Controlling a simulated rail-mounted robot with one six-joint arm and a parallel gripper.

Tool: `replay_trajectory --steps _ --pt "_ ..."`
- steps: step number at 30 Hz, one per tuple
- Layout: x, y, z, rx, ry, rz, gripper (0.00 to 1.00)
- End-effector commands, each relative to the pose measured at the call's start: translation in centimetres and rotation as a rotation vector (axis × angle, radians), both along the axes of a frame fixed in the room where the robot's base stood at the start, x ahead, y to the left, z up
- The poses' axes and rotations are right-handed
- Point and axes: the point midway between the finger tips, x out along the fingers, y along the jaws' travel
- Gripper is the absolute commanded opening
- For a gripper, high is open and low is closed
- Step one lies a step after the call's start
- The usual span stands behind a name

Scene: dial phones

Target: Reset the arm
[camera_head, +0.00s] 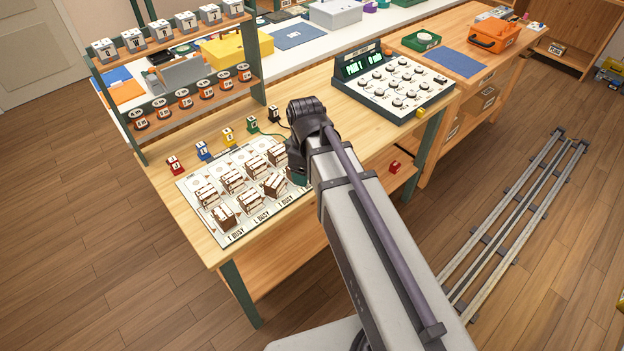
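My arm (365,240) reaches up from the bottom of the head view over the right part of the wooden table (300,80). Its dark elbow or wrist joint (307,112) is bent near the table's middle. A dark link with a teal part (299,179) points down beside the white board. My gripper's fingers are hidden behind the arm, so I see neither their opening nor anything held.
A white board (190,190) with several brown-and-white blocks lies left of the arm. Small coloured blocks (202,150) line its back edge. A dial console (390,85) stands back right. A shelf rack (190,70) stands left. Rails (520,215) run along the floor at right.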

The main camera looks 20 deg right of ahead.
Motion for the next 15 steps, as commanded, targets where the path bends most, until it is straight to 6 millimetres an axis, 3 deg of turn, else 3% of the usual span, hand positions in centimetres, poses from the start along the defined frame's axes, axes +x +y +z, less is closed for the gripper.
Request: replay_trajectory --steps 1,3,6,9,15 --pt "-2.9 0.0 0.0 0.000 0.000 -0.200 0.72" --pt "-5.2 0.0 0.0 -0.001 -0.001 -0.478 0.72" --pt "-7.2 0.0 0.0 -0.001 -0.001 -0.746 0.72" --pt "-7.8 0.0 0.0 -0.002 -0.001 -0.856 0.72" --pt "-7.7 0.0 0.0 -0.001 -0.001 -0.868 0.72"
